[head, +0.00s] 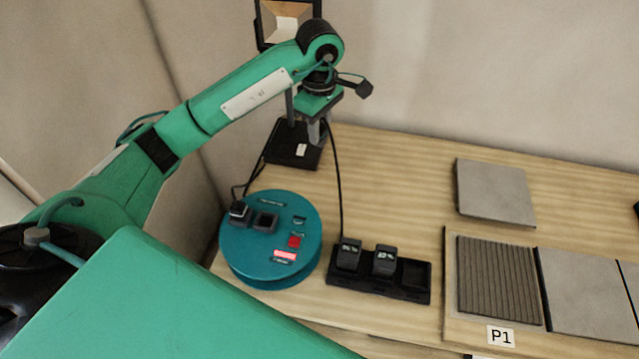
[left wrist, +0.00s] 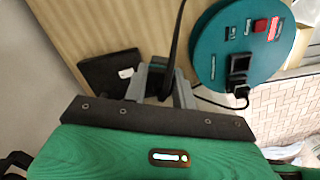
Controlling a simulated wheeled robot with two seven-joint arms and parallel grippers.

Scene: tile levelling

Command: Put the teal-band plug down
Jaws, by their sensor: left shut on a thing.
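My left gripper (head: 318,130) is raised near the lamp-like stand at the back left, above the wooden table. In the left wrist view its grey fingers (left wrist: 160,84) are shut on a dark plug (left wrist: 163,80), with a black cable running from it. In the head view the cable hangs from the gripper down toward the black tray (head: 380,289). My right gripper is not in view.
A round teal unit (head: 270,266) has two dark sockets, the left one holding a cabled plug (head: 239,210). The tray holds two labelled black blocks; its right slot is empty. A stand base (head: 293,147) is near the gripper. Grey tiles (head: 495,190) lie right. Wood between is clear.

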